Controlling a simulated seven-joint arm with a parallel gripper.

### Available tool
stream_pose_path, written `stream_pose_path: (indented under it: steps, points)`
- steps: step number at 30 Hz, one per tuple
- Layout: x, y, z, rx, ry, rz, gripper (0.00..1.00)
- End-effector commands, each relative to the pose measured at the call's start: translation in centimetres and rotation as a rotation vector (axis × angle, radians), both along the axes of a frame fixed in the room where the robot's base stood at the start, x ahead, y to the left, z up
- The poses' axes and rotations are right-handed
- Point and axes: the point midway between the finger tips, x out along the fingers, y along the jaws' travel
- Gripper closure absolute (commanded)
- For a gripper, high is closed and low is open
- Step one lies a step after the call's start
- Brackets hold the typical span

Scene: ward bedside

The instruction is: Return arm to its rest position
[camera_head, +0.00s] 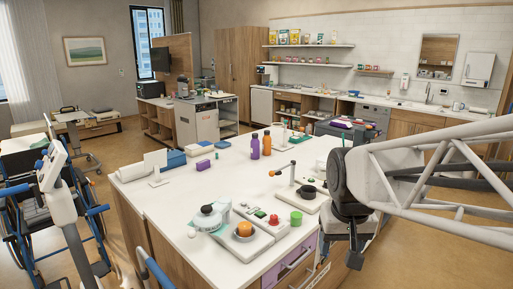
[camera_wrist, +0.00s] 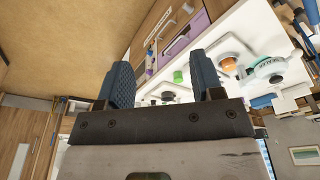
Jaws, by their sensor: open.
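My gripper (camera_wrist: 163,82) is open in the wrist view, its two dark ridged fingers wide apart. Nothing is held between them; only the distant counter items show in the gap. In the head view my white lattice arm reaches in from the right and ends in a dark wrist part beside the right front of the white counter (camera_head: 190,190). The fingertips are hard to make out there. The arm appears in front of the counter edge and apart from the items on it.
A purple drawer (camera_head: 293,262) is in the counter front. A blue wheelchair (camera_head: 38,205) stands left.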

Motion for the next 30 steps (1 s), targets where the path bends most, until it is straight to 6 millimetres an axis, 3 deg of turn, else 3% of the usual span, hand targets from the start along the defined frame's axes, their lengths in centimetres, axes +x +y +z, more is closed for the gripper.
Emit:
stream_pose_path:
  steps: [9,15,21,30]
  points:
    - [-7.7,-0.9,-1.3,-0.004,-0.035,-0.003,0.40]
    - [-10.8,-1.2,-2.3,-0.006,-0.049,-0.004,0.40]
    - [-12.0,-1.3,-2.8,-0.007,-0.053,-0.005,0.40]
    - [-12.0,-1.3,-2.8,-0.007,-0.053,-0.004,0.40]
